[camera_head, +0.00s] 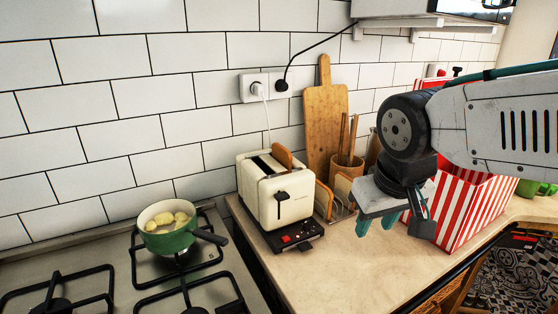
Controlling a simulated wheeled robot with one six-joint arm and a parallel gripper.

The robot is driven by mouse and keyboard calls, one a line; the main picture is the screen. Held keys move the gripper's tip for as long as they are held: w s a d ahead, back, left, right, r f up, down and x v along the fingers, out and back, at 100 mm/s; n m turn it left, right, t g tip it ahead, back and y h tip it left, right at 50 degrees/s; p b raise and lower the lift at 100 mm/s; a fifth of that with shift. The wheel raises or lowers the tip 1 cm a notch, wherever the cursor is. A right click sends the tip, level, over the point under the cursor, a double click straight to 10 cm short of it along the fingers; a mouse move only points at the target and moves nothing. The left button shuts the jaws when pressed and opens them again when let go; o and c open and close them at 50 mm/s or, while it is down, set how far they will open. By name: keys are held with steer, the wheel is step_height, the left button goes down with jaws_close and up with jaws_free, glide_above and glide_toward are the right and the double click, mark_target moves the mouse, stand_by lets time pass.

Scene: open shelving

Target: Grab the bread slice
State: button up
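A brown bread slice (283,156) sticks up out of the slot of the cream toaster (277,203) on the counter. Two more slices stand beside the toaster: a front one (323,200) and one behind it (342,186), apparently in a wire rack that is partly hidden. My gripper (376,225) hangs above the counter to the right of the toaster and these slices. Its teal fingers point down and stand apart with an empty gap. It touches no bread.
A wooden cutting board (325,108) and a utensil cup (345,170) stand by the tiled wall. A red-and-white striped box (468,212) is right of my gripper, partly behind my arm. A green pot (168,240) sits on the stove at left. The front counter (350,268) is clear.

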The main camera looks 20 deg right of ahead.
steer(key=w+d+t, duration=0.2)
steer(key=w+t, duration=0.1)
steer(key=w, duration=0.8)
steer(key=n+t+y, duration=0.3)
steer(key=t+y, duration=0.1)
steer(key=t, duration=0.3)
glide_toward(287, 150)
steer(key=x, duration=0.4)
steer(key=shift+w+a+f, duration=0.15)
steer(key=shift+w+f, duration=0.05)
steer(key=shift+w, duration=0.15)
steer(key=shift+w+a+f, duration=0.1)
steer(key=shift+w+a, duration=0.05)
steer(key=shift+w, duration=0.1)
steer(key=shift+x, duration=0.9)
steer(key=x, duration=0.5)
steer(key=shift+w, duration=0.35)
jaws_close()
